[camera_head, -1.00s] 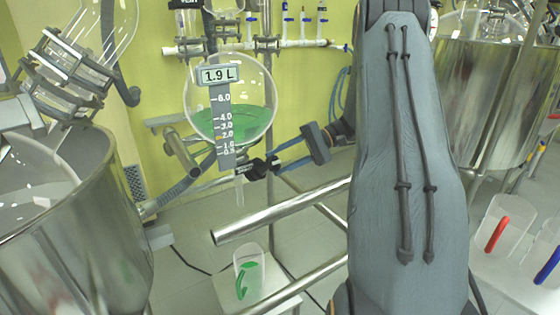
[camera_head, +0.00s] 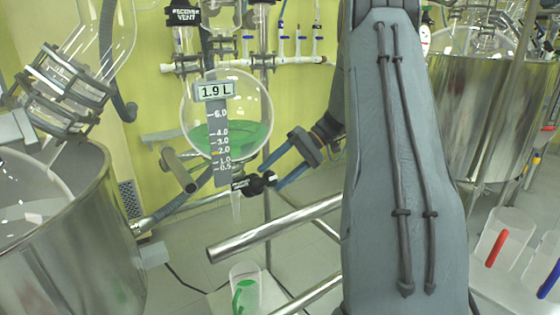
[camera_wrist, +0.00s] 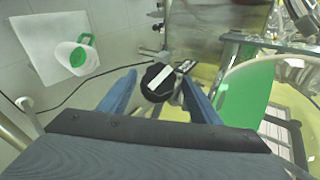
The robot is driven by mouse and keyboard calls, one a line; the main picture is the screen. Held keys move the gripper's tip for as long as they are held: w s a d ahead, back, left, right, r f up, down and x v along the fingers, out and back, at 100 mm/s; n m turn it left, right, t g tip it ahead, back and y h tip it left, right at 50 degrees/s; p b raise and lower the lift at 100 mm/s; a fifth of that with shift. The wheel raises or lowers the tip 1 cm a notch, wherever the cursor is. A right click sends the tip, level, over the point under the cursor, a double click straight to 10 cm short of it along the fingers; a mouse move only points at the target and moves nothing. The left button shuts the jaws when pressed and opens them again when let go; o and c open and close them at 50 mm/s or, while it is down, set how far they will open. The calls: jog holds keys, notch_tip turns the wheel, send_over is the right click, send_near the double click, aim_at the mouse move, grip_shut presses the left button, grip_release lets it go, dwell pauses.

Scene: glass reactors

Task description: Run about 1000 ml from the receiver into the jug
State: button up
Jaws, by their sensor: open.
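The receiver (camera_head: 250,105) is a round glass flask with green liquid in its lower part. Its display (camera_head: 213,91) reads 1.9 L, above a grey scale. A black valve knob (camera_head: 256,183) sits at its bottom, beside a short outlet tube (camera_head: 236,207). In the wrist view the knob (camera_wrist: 160,82) shows a white diagonal stripe. My gripper (camera_head: 271,177) is open, its blue fingers on either side of the knob; I cannot tell whether they touch it. The clear jug (camera_head: 246,272) with a green handle stands below the outlet; it also shows in the wrist view (camera_wrist: 72,57).
The jug stands on a white board (camera_wrist: 35,45). Metal rails (camera_head: 270,229) run between the receiver and the floor. A steel vessel (camera_head: 65,255) stands at left, another (camera_head: 485,110) at right. Jugs with red (camera_head: 496,248) and blue (camera_head: 549,277) handles stand at lower right.

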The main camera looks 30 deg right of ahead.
jog(key=n+h, duration=0.1)
jog(key=n+h+b, duration=0.2)
jog(key=n, duration=0.1)
jog(key=shift+a+r, duration=0.2)
jog(key=shift+a, duration=0.1)
jog(key=n+h+b, duration=0.2)
jog(key=n, duration=0.1)
jog(key=shift+a+h+b, duration=0.2)
jog(key=shift+h+b, duration=0.1)
jog(key=n+h+b, duration=0.1)
jog(key=b, duration=0.1)
jog(key=n+t+h+b, duration=0.1)
jog(key=n+b, duration=0.1)
jog(key=shift+s+a+t, duration=0.15)
jog(key=shift+a+t, duration=0.1)
jog(key=shift+t, duration=0.05)
jog(key=n+h+b, duration=0.1)
jog(key=b, duration=0.1)
jog(key=n+t+b, duration=0.1)
jog(key=b, duration=0.2)
jog(key=shift+s+a+n+t+h, duration=0.2)
jog(key=shift+n+t+h, duration=0.1)
jog(key=shift+h, duration=0.1)
jog(key=shift+r+b, duration=0.15)
jog(key=shift+b, duration=0.2)
jog(key=a+v, duration=0.1)
jog(key=v, duration=0.6)
jog(key=shift+s+d+r, duration=0.25)
jog(key=shift+d+r, duration=0.1)
jog(key=shift+d, duration=0.2)
